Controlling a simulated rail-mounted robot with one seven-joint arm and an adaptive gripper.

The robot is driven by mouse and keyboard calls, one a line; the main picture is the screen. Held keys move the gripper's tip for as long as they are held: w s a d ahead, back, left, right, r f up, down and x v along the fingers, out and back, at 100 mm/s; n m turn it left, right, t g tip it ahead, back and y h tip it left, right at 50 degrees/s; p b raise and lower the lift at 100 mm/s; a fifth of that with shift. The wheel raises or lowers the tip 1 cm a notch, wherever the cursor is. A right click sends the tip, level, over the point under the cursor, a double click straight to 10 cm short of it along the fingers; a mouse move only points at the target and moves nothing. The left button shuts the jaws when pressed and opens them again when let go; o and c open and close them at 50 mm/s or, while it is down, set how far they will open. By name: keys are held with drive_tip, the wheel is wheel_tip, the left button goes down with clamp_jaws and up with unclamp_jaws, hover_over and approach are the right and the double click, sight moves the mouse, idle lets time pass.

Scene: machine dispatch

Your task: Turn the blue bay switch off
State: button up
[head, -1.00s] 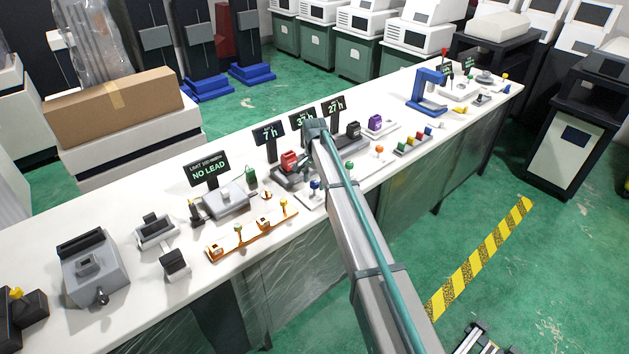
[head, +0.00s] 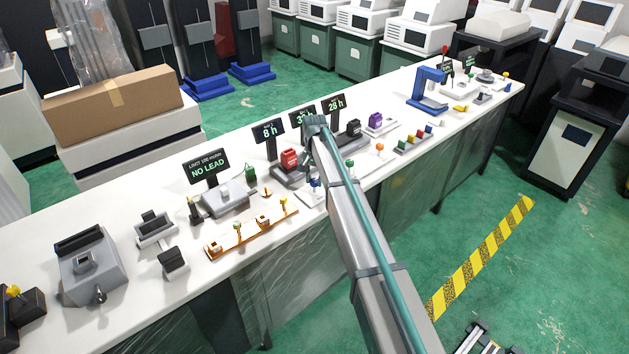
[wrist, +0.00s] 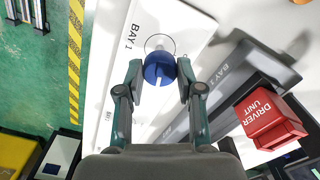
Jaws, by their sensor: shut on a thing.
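The blue bay switch is a round blue knob (wrist: 160,68) on a white plate (wrist: 148,25) lettered BAY 1, at the upper middle of the wrist view. My gripper (wrist: 160,72) has one finger on each side of the knob and is shut on it. A pale line shows on the knob's face, but I cannot tell from it whether the switch is on or off. In the head view a bit of the blue knob (head: 315,183) shows beside my arm, which hides much of the gripper.
A red block (wrist: 270,118) lettered DRIVER UNIT sits on a grey BAY 1 stand close to the right of my gripper. Hour signs (head: 268,131) stand behind the bays. An orange rail (head: 250,232) lies to the left on the white bench (head: 120,215).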

sight(314, 180)
drive_tip(key=n+b, duration=0.1)
drive_tip(key=n, duration=0.2)
drive_tip(key=shift+f+n, duration=0.1)
drive_tip(key=shift+n, duration=0.3)
drive_tip(key=n+b, duration=0.1)
drive_tip(key=n, duration=0.3)
drive_tip(key=shift+n+b, duration=0.3)
drive_tip(key=shift+b, duration=0.1)
drive_tip(key=n, duration=0.3)
drive_tip(key=shift+b, duration=0.35)
drive_tip(key=shift+n+b, duration=0.3)
drive_tip(key=shift+n, duration=1.7)
drive_tip(key=o, duration=1.1)
drive_tip(key=shift+o, duration=0.2)
wheel_tip(314, 180, up, 12)
